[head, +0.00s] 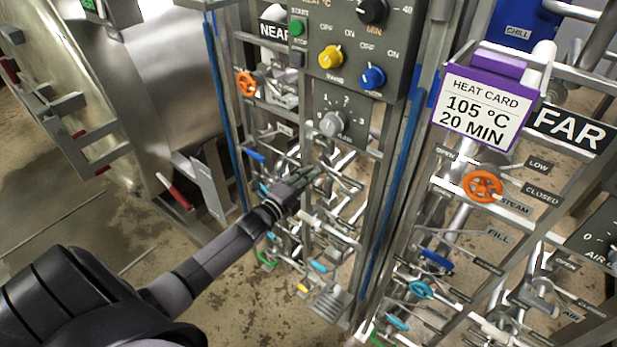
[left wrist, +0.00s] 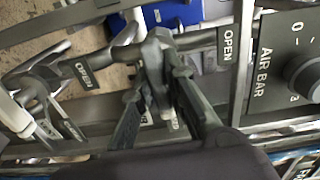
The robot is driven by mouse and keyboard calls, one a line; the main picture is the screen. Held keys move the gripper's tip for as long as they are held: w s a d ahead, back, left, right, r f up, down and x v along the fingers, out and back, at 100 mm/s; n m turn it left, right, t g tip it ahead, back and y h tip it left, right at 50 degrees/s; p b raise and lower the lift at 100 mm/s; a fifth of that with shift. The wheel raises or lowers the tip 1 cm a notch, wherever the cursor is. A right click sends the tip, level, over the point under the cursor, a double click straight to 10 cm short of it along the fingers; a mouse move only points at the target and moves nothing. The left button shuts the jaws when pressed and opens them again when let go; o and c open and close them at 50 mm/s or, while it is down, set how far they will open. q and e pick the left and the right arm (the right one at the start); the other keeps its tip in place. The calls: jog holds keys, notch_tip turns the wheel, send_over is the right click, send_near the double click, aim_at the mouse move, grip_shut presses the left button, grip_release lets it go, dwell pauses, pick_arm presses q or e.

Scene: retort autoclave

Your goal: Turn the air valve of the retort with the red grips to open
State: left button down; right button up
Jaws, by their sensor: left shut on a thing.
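My left gripper (head: 308,176) reaches into the piping under the NEAR panel, below a grey knob. In the left wrist view its fingers (left wrist: 163,98) are closed around a grey valve handle (left wrist: 155,50) on a grey pipe. An OPEN label (left wrist: 228,45) is to the right of the handle, and another OPEN label (left wrist: 85,74) is to its left. The AIR BAR dial (left wrist: 304,75) is at the right edge. The handle's own label is hidden. Red grips (head: 172,196) show on the steel retort (head: 170,80) at left. My right gripper is not in view.
The NEAR panel (head: 350,40) has yellow and blue knobs and an orange wheel (head: 246,84) beside it. The FAR rack at right has an orange steam wheel (head: 483,186) and a purple-framed heat card (head: 478,108). Pipes and blue uprights crowd the arm; the floor at left is open.

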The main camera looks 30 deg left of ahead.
pick_arm(q)
jog(key=n, duration=0.4)
jog(key=shift+n, duration=0.4)
jog(key=n, duration=0.4)
jog(key=shift+n, duration=0.3)
jog(key=n, duration=0.4)
jog(key=shift+f, duration=0.1)
jog(key=shift+n, duration=2.1)
jog(key=c, duration=1.6)
grip_release()
